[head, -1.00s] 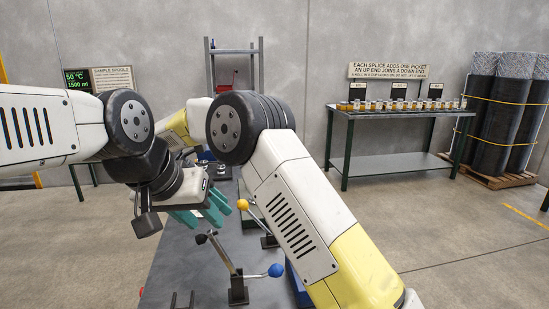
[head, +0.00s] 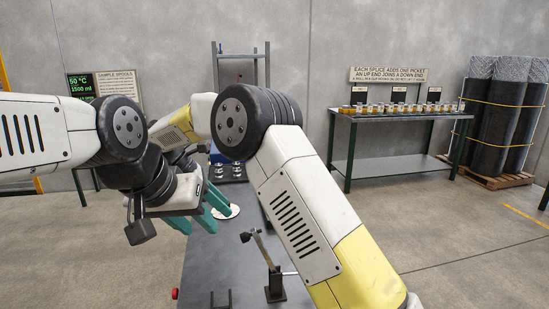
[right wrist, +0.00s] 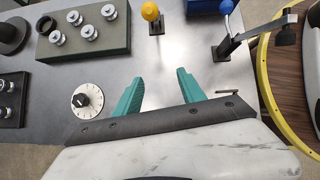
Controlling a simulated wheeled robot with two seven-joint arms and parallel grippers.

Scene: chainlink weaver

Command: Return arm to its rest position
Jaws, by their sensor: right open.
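My left gripper (head: 192,220) has teal fingers and hangs over the bench in the head view, below the left wrist. Overlapping teal fingers make its opening hard to read. My right gripper (right wrist: 155,90) is open in the right wrist view, with its two teal fingers wide apart and nothing between them. It is above the grey bench (right wrist: 110,150), with a white dial (right wrist: 87,100) just left of its left finger. In the head view the right forearm reaches back behind the left wrist, and that gripper is mostly hidden.
A lever with a blue knob (right wrist: 226,6) and a yellow-knobbed post (right wrist: 150,10) stand beyond the right gripper. A block with metal cylinders (right wrist: 88,32) is at upper left. A yellow-rimmed round surface (right wrist: 272,90) is at right. A side table (head: 400,115) stands by the wall.

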